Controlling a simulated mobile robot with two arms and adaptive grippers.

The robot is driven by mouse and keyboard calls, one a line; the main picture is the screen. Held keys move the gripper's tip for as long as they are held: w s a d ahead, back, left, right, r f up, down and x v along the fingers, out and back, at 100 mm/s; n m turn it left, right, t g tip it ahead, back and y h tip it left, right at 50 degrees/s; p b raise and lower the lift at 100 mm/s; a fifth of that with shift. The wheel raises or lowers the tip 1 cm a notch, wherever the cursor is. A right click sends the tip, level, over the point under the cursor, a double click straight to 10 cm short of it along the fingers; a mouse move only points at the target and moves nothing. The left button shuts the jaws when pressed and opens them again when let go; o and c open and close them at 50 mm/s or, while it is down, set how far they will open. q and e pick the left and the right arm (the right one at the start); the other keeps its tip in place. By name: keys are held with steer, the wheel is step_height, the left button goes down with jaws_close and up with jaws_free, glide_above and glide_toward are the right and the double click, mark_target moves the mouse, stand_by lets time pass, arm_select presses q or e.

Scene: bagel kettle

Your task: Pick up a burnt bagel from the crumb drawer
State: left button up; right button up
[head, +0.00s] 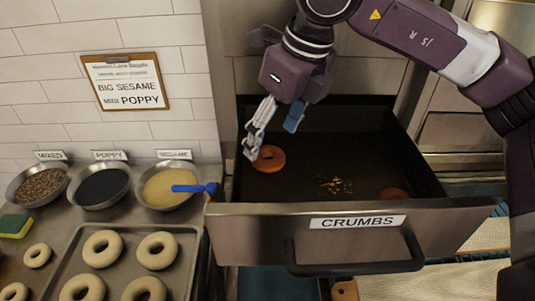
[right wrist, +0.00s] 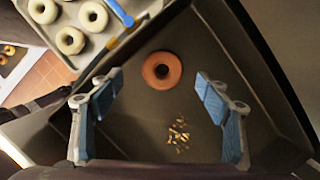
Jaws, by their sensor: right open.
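The crumb drawer (head: 310,208) is pulled open, with a label reading CRUMBS on its front. A brown bagel (head: 268,159) lies flat on the drawer floor at the left; it also shows in the right wrist view (right wrist: 162,70). A second brown bagel (head: 393,194) is partly hidden behind the drawer front at the right. My right gripper (head: 258,140) is open and points down into the drawer at the first bagel. In the right wrist view its blue finger pads (right wrist: 160,95) stand wide apart, with the bagel between and beyond them. My left gripper is not in view.
Crumbs (head: 334,186) lie mid-drawer. Left of the drawer, a tray (head: 203,262) holds several pale bagels. Bowls marked MIXED (head: 38,184), POPPY (head: 101,186) and SESAME (head: 165,188) stand behind it, with a blue-handled tool (head: 195,188) on the sesame bowl. The drawer walls bound the gripper.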

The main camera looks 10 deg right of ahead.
mark_target(270, 151)
steer(key=x, duration=0.1)
steer(key=p+x, duration=0.1)
steer(key=x, duration=0.1)
steer(key=p+x, duration=0.1)
steer(key=shift+w+d+f, duration=0.1)
steer(key=shift+d+f, duration=0.2)
steer(key=shift+f, duration=0.35)
steer(key=shift+a, duration=0.1)
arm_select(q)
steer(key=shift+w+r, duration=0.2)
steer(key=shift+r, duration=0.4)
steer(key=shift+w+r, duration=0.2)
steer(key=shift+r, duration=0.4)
arm_select(e)
steer(key=c, duration=1.2)
